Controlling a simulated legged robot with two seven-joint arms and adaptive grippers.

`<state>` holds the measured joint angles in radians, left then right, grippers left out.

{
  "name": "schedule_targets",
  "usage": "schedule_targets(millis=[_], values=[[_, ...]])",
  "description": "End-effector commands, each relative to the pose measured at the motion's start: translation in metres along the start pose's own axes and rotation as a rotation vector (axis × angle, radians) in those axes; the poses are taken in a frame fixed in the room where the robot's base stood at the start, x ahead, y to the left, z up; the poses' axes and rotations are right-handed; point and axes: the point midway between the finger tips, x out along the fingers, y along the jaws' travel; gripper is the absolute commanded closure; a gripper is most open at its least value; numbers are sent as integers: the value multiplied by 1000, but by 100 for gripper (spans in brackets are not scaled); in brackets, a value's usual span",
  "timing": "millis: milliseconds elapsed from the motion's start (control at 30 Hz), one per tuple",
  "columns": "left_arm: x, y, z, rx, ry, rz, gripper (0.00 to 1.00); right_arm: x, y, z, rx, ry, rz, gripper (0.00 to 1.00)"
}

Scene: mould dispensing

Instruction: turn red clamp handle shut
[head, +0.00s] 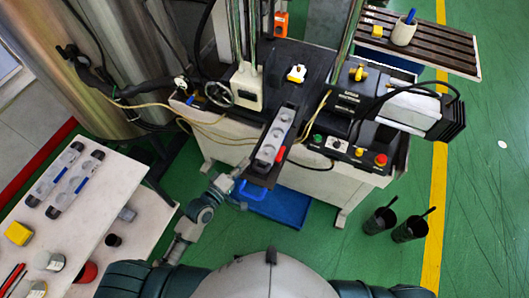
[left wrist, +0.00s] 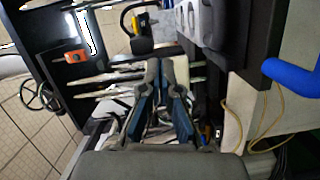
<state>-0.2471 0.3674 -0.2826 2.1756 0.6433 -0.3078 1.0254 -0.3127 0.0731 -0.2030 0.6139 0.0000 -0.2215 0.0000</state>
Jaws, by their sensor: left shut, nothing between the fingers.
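A grey mould (head: 272,142) sits on the machine's black bed, with a small red part (head: 281,155) at its right side that may be the clamp handle. A blue handle (head: 250,191) sticks out at the bed's front left; a blue bar also shows in the left wrist view (left wrist: 290,75). My left gripper (head: 236,180) is beside the near left end of the bed, left of the mould. In the left wrist view its fingers (left wrist: 164,70) are close together, with nothing held. Whether they touch anything is unclear. My right gripper is out of view.
A blue tray (head: 275,207) lies on the floor under the bed. A control panel (head: 350,152) with coloured buttons is to the right. A white table (head: 72,225) with two more moulds stands at left. Two dark cups (head: 380,220) stand on the green floor.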

Motion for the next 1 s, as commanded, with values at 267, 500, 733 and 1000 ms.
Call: schedule_targets(millis=[267,500,733,1000], values=[[46,4,3,2,0,2,100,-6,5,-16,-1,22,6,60],[97,3,2,1,0,1,100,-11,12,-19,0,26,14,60],[104,2,30,-2,-1,0,100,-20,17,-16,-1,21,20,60],[107,1,41,2,-1,0,100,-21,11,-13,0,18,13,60]])
